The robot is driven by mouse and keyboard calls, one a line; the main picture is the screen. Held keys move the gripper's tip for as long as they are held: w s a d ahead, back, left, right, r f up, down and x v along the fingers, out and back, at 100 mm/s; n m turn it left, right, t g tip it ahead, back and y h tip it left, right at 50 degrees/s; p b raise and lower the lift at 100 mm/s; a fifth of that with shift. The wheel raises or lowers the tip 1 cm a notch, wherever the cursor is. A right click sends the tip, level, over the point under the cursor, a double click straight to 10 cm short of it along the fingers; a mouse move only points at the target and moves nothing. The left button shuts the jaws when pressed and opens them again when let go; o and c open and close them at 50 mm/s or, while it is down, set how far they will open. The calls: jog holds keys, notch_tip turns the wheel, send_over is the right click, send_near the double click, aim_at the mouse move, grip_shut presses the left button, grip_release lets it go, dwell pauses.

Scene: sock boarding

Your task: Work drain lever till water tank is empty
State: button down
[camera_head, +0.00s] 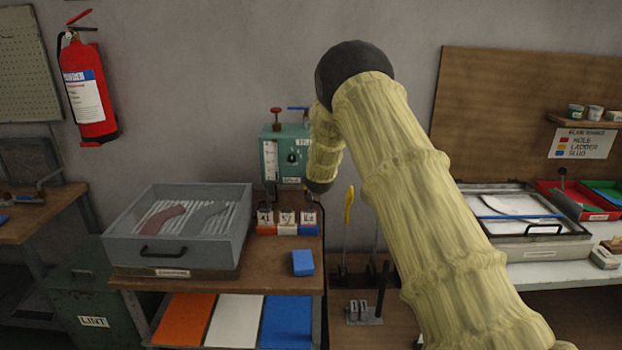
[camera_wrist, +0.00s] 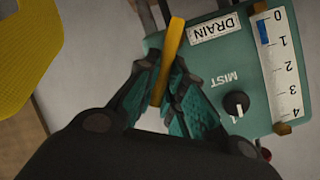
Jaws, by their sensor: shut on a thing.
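The teal water tank (camera_head: 271,142) stands against the wall at the back of the left bench, with my arm partly in front of it. In the wrist view the tank (camera_wrist: 205,75) appears upside down, with a DRAIN label (camera_wrist: 213,30), a black MIST knob (camera_wrist: 236,104) and a level gauge (camera_wrist: 277,75). Blue on the gauge spans from about 0 to about 1. My gripper (camera_wrist: 165,85) is shut on the yellow drain lever (camera_wrist: 172,45), which stands slightly tilted between the fingers. In the head view my arm hides the lever and gripper.
Small labelled holders (camera_head: 287,218) stand below the tank. A yellow-topped upright tool (camera_head: 349,205) stands right of the bench. A fire extinguisher (camera_head: 90,95) hangs at left.

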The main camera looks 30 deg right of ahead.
jog(key=shift+w+a+n+g+h, duration=0.15)
jog(key=shift+a+n+g+h, duration=0.15)
jog(key=shift+a+n+h, duration=0.3)
jog(key=shift+r+n, duration=0.1)
jog(key=shift+n, duration=0.2)
jog(key=c, duration=1.5)
grip_release()
jog(key=shift+r, duration=0.2)
jog(key=v, duration=1.1)
jog(key=shift+s+a, duration=0.2)
jog(key=shift+s, duration=0.15)
